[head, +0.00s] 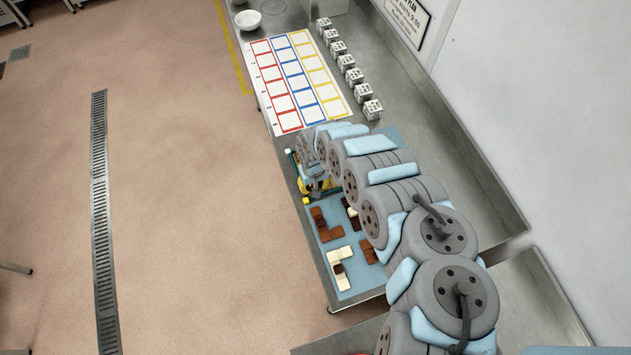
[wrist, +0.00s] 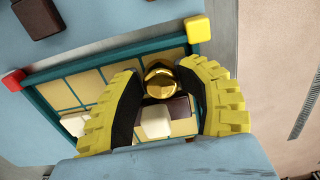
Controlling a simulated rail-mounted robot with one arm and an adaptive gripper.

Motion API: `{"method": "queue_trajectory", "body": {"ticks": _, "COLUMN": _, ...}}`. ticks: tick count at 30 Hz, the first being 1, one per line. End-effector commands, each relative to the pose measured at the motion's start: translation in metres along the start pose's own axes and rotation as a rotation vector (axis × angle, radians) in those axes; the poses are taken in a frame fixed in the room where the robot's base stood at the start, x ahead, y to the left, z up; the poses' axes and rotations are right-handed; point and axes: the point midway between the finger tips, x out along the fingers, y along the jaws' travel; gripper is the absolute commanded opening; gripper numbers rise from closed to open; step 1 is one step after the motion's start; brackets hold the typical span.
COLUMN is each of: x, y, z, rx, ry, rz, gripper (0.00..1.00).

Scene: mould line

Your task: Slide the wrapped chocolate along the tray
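The wrapped chocolate (wrist: 162,82) is a shiny gold ball in the wrist view. It sits at the tray, between the tips of my gripper (wrist: 160,84). The two yellow ribbed fingers with dark inner pads stand on either side of it and appear to touch it. The tray (wrist: 60,69) has a teal frame and pale yellow cells. A white piece (wrist: 155,122) and a dark brown piece (wrist: 180,107) lie in it near the fingers. In the head view my arm hides most of the tray, and the gold ball cannot be made out.
A red cube (wrist: 13,82) and a yellow cube (wrist: 198,28) mark tray corners. Brown and white chocolate pieces (head: 340,254) lie on the blue mat (head: 362,276). A colour-grid sheet (head: 299,80) and several white blocks (head: 346,62) are farther along the steel bench.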

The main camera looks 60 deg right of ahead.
Motion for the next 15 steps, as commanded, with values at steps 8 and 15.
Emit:
{"method": "queue_trajectory", "body": {"ticks": 8, "x": -0.001, "y": -0.007, "z": 0.0, "rx": -0.007, "ry": -0.001, "rz": -0.006, "gripper": 0.56}}
{"method": "queue_trajectory", "body": {"ticks": 15, "x": -0.017, "y": -0.004, "z": -0.001, "rx": -0.008, "ry": 0.0, "rz": -0.002, "gripper": 0.56}}
